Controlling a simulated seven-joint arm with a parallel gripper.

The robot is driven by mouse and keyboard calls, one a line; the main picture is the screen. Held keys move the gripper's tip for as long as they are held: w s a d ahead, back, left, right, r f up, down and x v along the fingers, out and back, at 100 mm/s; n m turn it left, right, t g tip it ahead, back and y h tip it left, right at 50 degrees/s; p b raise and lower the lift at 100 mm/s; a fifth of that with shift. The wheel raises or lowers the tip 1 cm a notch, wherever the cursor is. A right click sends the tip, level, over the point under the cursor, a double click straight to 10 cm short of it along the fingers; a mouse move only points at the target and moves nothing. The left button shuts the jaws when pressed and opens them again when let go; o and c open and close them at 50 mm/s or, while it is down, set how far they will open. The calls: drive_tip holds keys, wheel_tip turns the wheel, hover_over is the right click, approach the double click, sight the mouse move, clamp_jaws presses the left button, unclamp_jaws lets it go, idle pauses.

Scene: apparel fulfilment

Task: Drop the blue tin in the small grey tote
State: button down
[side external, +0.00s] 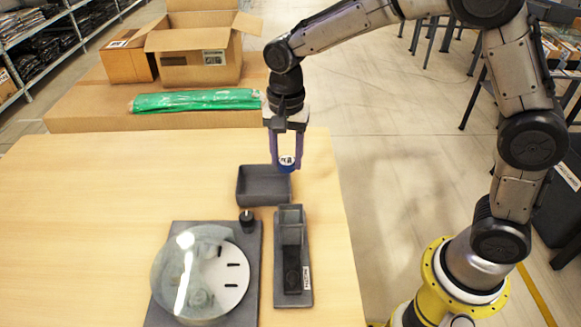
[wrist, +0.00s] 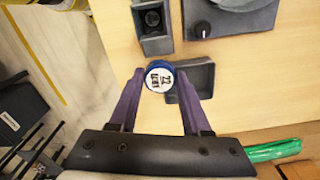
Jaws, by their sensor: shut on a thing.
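The blue tin (side external: 287,163) has a white label with dark print on its top. My gripper (side external: 287,160) is shut on it, with the tin between the tips of its two purple fingers. The wrist view also shows the tin (wrist: 159,76) between the fingertips (wrist: 160,85). The small grey tote (side external: 262,199) is a shallow open tray on the table. The tin is above the table, near the tote's back right corner in the side view. In the wrist view the tote (wrist: 208,80) lies just right of the tin, partly hidden by a finger; its visible floor looks empty.
A grey stand with a narrow open box (side external: 291,214) is close in front of the tote. A device with a clear dome (side external: 195,275) and black knob (side external: 246,217) stands front left. Cardboard boxes (side external: 200,55) and a green wrapped roll (side external: 195,100) are behind. The table's left is clear.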

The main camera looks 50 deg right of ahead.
drive_tip(key=w+d+f, duration=0.1)
drive_tip(key=w+f, duration=0.2)
drive_tip(key=w, duration=0.7)
drive_tip(key=shift+w+d+f, duration=0.55)
drive_tip(key=shift+f, duration=1.35)
drive_tip(key=shift+w+d+f, duration=0.5)
drive_tip(key=shift+f, duration=1.4)
drive_tip(key=shift+w+d+f, duration=0.55)
drive_tip(key=shift+f, duration=1.35)
drive_tip(key=shift+c, duration=1.4)
unclamp_jaws()
wheel_tip(320, 180, up, 14)
